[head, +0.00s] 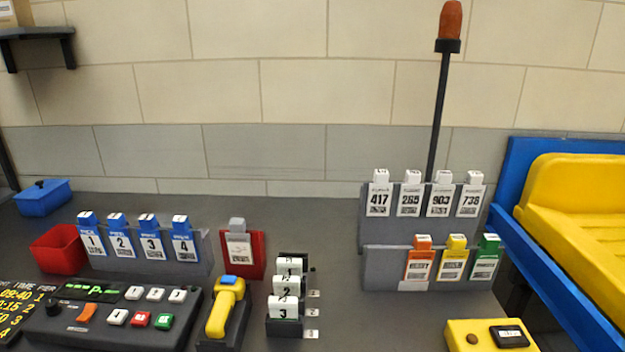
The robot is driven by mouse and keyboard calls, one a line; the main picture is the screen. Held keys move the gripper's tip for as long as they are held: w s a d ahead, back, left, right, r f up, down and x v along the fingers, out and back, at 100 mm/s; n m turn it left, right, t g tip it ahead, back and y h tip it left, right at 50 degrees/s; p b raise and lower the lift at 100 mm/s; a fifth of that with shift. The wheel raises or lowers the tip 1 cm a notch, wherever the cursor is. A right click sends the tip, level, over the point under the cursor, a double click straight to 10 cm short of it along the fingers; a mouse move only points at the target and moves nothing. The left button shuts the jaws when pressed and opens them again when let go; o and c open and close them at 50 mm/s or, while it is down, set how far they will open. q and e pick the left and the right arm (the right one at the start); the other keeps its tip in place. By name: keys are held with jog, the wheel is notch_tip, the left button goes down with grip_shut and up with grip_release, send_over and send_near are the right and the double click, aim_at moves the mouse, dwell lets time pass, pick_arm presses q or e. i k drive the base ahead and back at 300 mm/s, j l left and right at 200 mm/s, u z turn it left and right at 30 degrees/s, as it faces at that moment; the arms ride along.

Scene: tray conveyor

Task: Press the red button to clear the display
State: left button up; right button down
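The red button (141,320) is a small key on the front row of a dark control console (60,326) at the lower left of the head view. A white key stands to its left and a green key (164,321) to its right. The display (91,291) at the console's top left shows green characters, too small to read surely. Neither of my grippers is in view, and nothing covers the red button.
A yellow handheld scanner (224,306) stands just right of the console. An orange switch (86,313) and several white keys share the console. Behind are blue numbered tags (120,240) and a red bin (58,250). The counter between the numbered blocks (286,288) and right rack is clear.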

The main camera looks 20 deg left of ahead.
aim_at(141, 318)
jog(key=u, duration=1.7)
